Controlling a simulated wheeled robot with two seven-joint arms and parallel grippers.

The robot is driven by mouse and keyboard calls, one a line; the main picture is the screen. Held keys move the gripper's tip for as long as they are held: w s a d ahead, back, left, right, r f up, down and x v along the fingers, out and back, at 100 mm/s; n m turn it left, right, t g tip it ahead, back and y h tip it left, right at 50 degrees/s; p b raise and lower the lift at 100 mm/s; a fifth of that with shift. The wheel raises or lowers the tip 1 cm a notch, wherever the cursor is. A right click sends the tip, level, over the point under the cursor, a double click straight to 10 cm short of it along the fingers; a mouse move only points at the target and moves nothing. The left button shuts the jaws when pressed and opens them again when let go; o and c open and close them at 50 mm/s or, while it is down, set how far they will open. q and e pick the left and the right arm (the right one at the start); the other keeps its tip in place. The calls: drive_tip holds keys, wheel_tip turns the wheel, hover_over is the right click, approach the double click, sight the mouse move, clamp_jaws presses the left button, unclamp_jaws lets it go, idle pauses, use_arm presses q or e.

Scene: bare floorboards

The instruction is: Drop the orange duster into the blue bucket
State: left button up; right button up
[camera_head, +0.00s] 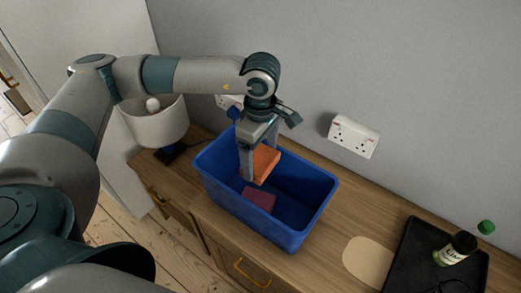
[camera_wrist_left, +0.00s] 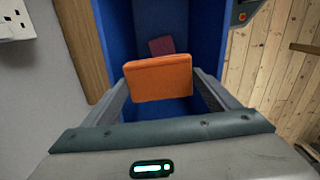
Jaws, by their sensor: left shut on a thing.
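The orange duster (camera_head: 264,164) is a flat block held between the fingers of my left gripper (camera_head: 259,168). It also shows in the left wrist view (camera_wrist_left: 158,78), with the left gripper's fingers (camera_wrist_left: 160,88) on its two sides. The blue bucket (camera_head: 321,204) is a rectangular open tub on the wooden cabinet top. The duster is over the bucket's opening, at or just below rim level. A dark red block (camera_head: 258,200) lies on the bucket floor and also shows in the wrist view (camera_wrist_left: 162,45). My right gripper is not in view.
A white lamp (camera_head: 158,124) stands left of the bucket. A double socket (camera_head: 353,136) is on the wall behind.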

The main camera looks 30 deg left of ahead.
sight(260, 160)
use_arm(q)
drive_tip(key=shift+f, duration=0.15)
drive_tip(key=o, duration=1)
drive_tip(key=shift+r, duration=0.5)
drive_tip(key=shift+r+b, duration=2.65)
drive_tip(key=shift+r, duration=5.6)
drive_tip(key=shift+f, duration=0.1)
